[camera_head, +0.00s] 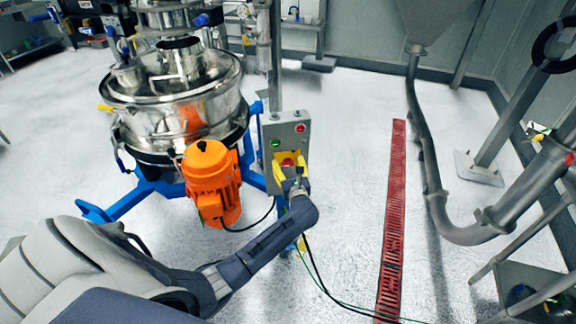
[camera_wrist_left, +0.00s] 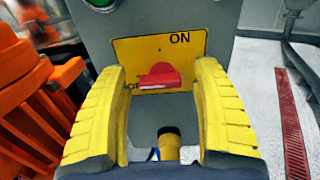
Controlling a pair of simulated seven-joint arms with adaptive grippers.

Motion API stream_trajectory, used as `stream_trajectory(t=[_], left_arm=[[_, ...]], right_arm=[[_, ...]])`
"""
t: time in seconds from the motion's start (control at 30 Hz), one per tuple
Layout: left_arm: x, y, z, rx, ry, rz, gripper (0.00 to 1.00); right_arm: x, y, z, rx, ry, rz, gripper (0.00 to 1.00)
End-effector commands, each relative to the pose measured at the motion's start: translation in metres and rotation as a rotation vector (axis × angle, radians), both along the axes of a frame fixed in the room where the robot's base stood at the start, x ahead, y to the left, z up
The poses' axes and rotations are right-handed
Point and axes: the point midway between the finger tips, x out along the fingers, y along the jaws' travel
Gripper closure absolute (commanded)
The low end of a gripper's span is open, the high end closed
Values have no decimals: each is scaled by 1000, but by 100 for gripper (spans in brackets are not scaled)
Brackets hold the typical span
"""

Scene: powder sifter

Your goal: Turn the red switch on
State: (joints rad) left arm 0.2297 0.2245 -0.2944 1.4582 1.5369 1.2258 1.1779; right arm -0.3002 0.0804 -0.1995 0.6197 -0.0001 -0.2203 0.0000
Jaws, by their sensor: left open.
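The red switch (camera_wrist_left: 160,76) sits on a yellow plate (camera_wrist_left: 125,47) on the grey control box (camera_head: 270,132). In the left wrist view its red handle lies roughly level, with "ON" printed at its upper right and letters partly hidden at its lower left. It also shows small in the head view (camera_head: 288,162). My left gripper (camera_wrist_left: 158,95) is open, its yellow fingers on either side of the switch in the picture, with gaps showing. I cannot tell how far the tips are from the plate. It reaches the box front in the head view (camera_head: 291,178). My right gripper is out of view.
The box also carries a green button (camera_head: 275,143) and a red button (camera_head: 300,128). An orange motor (camera_head: 208,175) and the steel sifter (camera_head: 185,115) stand left of it. A red floor grate (camera_head: 393,220) and steel pipe (camera_head: 465,232) lie right, with clear floor between.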

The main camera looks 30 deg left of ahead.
Motion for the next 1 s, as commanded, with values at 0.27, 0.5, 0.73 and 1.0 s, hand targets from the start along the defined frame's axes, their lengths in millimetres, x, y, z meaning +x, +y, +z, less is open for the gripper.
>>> stream_trajectory(t=[0.27,0.5,0.73,1.0], left_arm=[[1,1,0,0,0,0,34],[1,1,0,-1,1,0,54],[1,1,0,0,0,0,80],[1,1,1,0,-1,0,100]], right_arm=[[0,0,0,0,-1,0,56],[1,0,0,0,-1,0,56],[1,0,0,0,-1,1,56],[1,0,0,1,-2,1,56]])
